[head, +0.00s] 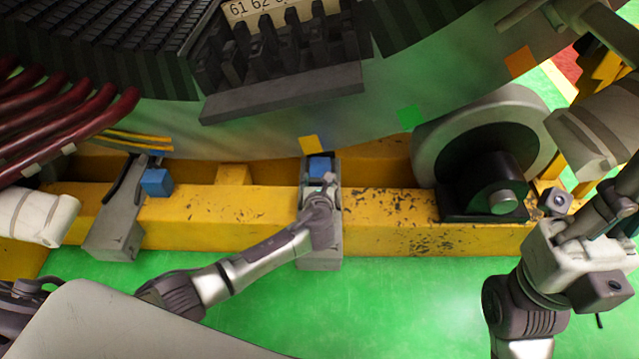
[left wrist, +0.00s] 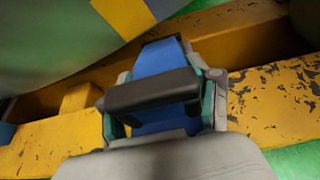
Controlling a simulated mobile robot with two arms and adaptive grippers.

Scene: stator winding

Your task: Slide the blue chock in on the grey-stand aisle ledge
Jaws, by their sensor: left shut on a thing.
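A blue chock (head: 320,167) sits at the top of the middle grey stand (head: 320,262), just in front of the big round stator housing (head: 270,135). My left gripper (head: 322,186) is at this chock from the front, shut on it. In the left wrist view the chock (left wrist: 160,58) shows between and beyond the dark fingers (left wrist: 152,92), close to the housing's underside; its contact there cannot be made out. A second blue chock (head: 156,182) is on the left grey stand (head: 112,238). My right gripper (head: 612,205) is at the right edge, its fingers unclear.
A grey roller wheel (head: 440,135) with a dark bearing block stands at the right. Yellow, green and orange patches mark the housing. Dark red cables (head: 70,125) hang at the left. The green floor in front is clear.

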